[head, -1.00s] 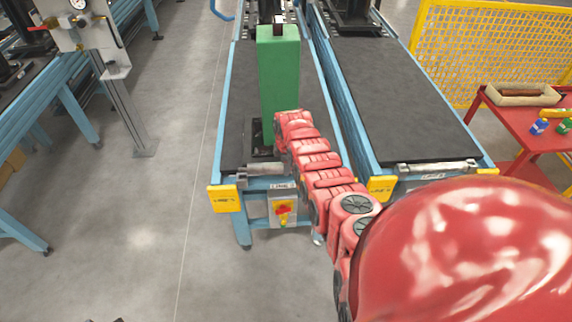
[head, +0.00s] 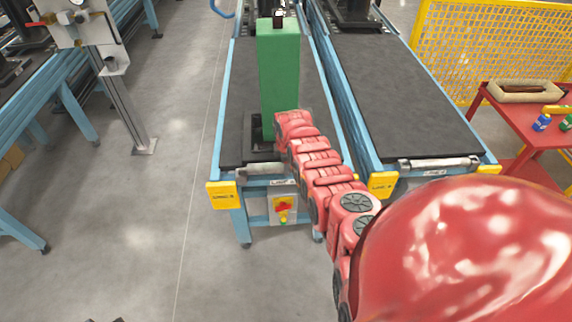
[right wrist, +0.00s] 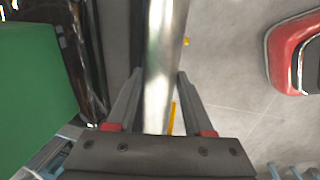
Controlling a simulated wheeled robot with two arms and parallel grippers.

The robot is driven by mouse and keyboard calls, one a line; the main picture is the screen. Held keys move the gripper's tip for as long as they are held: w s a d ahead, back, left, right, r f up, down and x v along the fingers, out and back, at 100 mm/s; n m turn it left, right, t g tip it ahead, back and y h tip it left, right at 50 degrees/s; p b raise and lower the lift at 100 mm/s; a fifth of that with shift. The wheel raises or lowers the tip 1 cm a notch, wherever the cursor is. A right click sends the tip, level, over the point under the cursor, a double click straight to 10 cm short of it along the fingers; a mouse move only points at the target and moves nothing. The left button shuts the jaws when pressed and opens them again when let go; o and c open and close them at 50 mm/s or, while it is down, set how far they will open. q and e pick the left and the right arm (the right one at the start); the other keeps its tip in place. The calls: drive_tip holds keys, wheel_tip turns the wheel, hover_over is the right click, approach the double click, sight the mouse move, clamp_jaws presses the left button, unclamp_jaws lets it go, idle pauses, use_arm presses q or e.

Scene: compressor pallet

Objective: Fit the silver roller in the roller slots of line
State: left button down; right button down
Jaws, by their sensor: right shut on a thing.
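The silver roller (right wrist: 160,70) runs up and down the right wrist view between the two fingers of my right gripper (right wrist: 157,105), which is shut on it. In the head view the roller (head: 262,168) lies crosswise at the front end of the left conveyor line (head: 232,135), between its belt and the yellow end plates (head: 223,195). My red right arm hides the gripper and the roller's right part there. Whether the roller's ends sit in the slots cannot be seen. A dark tip at the bottom edge may be my left gripper (head: 106,320); its jaws are unclear.
A tall green block (head: 278,75) stands on the left line close behind the roller. The right line (head: 405,100) has its own roller (head: 440,163) at its front. A control box (head: 283,208) hangs below the left line. A red table (head: 520,130) stands right.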

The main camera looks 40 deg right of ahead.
drive_tip(key=shift+f+b, duration=1.35)
drive_tip(key=shift+f, duration=0.15)
drive_tip(key=shift+c, duration=1)
unclamp_jaws()
drive_tip(key=shift+r, duration=0.1)
drive_tip(key=shift+r, duration=0.1)
drive_tip(key=shift+w+d+r, duration=0.15)
drive_tip(key=shift+w+r, duration=0.05)
drive_tip(key=shift+r, duration=0.15)
drive_tip(key=shift+r+p, duration=0.3)
drive_tip(key=shift+p, duration=0.05)
drive_tip(key=s+a+r+p, duration=0.1)
drive_tip(key=r, duration=0.6)
drive_tip(key=s+a+r+p, duration=0.1)
drive_tip(key=s+r, duration=0.1)
drive_tip(key=r, duration=0.6)
drive_tip(key=shift+s+r, duration=0.2)
drive_tip(key=shift+s, duration=0.1)
